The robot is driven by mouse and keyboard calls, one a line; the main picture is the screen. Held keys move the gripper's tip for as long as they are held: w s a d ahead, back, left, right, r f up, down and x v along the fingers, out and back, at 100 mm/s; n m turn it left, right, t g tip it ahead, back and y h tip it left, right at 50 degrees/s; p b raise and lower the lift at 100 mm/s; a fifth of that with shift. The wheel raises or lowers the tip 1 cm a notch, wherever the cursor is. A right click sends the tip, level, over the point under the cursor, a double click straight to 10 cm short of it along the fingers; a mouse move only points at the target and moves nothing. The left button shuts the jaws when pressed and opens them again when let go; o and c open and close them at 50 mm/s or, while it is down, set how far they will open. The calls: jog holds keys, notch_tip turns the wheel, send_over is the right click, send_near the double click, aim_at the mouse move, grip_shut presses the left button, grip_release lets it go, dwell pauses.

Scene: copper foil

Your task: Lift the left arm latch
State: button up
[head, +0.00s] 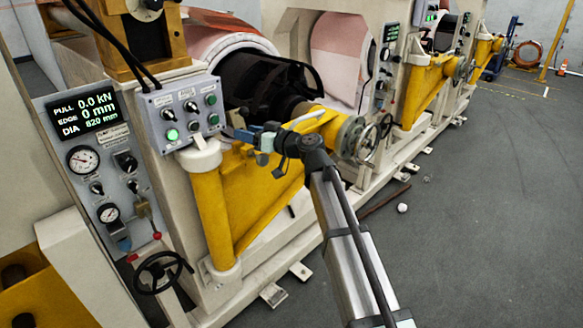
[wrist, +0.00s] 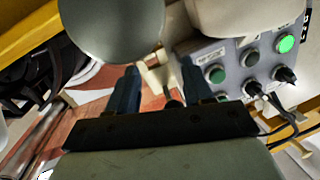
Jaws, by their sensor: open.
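My gripper (head: 256,137) reaches in from the right to the yellow swing arm (head: 215,225), close to the control box on the left machine. In the wrist view its two blue fingers (wrist: 158,68) are apart. A cream-coloured piece, which looks like the latch (wrist: 154,76), shows between and beyond the fingertips. I cannot tell whether the fingers touch it. In the head view a small pale tab (head: 238,120) shows by the fingertips, partly hidden by them; I cannot tell if it is the same piece.
The control box (head: 181,114) with buttons and switches is close left of the gripper; it also shows in the wrist view (wrist: 250,65). A handwheel (head: 366,142) stands right of the arm. A gauge panel (head: 100,170) is at the left. Open floor (head: 480,210) lies right.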

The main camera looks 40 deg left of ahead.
jog(key=shift+d+f+y, duration=0.1)
jog(key=shift+f+y, duration=0.2)
jog(key=shift+f, duration=0.35)
jog(key=w+d, duration=0.3)
jog(key=d, duration=1)
jog(key=shift+s+d+f+m+h, duration=0.2)
jog(key=shift+f+m+h, duration=0.25)
jog(key=shift+f+m, duration=0.35)
jog(key=shift+s+d+f+m+h, duration=0.2)
jog(key=shift+f+m+h, duration=0.2)
jog(key=shift+f+m, duration=0.35)
jog(key=shift+s+d+f+m+h, duration=0.2)
jog(key=shift+f+m+h, duration=0.25)
jog(key=shift+f+m, duration=0.3)
jog(key=shift+r, duration=0.15)
